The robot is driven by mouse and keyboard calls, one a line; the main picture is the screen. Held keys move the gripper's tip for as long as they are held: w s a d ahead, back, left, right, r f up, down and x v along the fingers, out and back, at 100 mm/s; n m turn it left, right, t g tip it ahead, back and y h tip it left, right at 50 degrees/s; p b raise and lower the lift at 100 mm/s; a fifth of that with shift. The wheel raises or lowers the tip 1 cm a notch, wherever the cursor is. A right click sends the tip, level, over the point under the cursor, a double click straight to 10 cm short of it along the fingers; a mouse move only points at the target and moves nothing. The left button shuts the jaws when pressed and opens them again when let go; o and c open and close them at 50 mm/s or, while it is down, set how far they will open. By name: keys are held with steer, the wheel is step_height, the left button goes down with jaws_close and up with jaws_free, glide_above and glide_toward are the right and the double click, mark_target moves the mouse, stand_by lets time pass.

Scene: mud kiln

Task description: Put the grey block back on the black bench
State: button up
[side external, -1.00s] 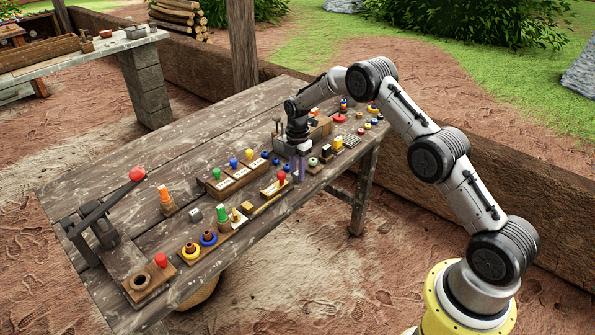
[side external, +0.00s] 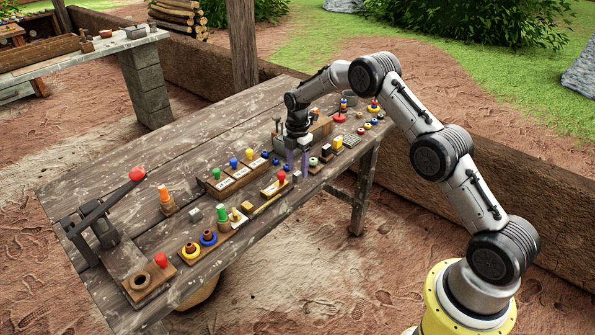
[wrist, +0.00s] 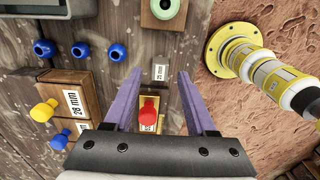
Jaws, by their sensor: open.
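My gripper (side external: 298,162) points down over the far half of the wooden table, its two purple fingers apart and empty. In the wrist view, a small grey block (wrist: 160,73) with a label lies between and beyond the fingertips (wrist: 159,76). Whether the fingers touch it is unclear. Another grey block (side external: 195,213) sits on the table planks, left of the green peg. I cannot clearly pick out a black bench; a dark lever stand (side external: 103,227) with a red knob is at the table's near left.
A red-knobbed piece (wrist: 149,110) is between the fingers in the wrist view, near the palm. Blue knobs (wrist: 82,50) and wooden blocks lie left; a green ring (wrist: 165,8) is ahead. Bare planks (side external: 150,165) lie along the table's far left side.

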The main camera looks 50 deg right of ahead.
step_height(320, 180, up, 10)
step_height(320, 180, up, 12)
steer(key=m+t, duration=0.1)
steer(key=m, duration=0.3)
glide_above(298, 173)
steer(key=s+a, duration=0.5)
steer(key=s, duration=0.2)
steer(key=s+a+r+m+t, duration=0.2)
steer(key=s+a+r+m, duration=0.2)
steer(key=s+r, duration=0.4)
steer(key=s+a+f+m+t, duration=0.1)
steer(key=s+m, duration=0.4)
steer(key=s, duration=0.7)
steer(key=s+a+f+m+t, duration=0.1)
steer(key=s+m, duration=0.4)
steer(key=s, duration=0.7)
steer(key=a+f, duration=0.1)
steer(key=a, duration=0.1)
steer(key=shift+s+a+t, duration=0.25)
steer(key=shift+a+t, duration=0.05)
steer(key=shift+a, duration=0.1)
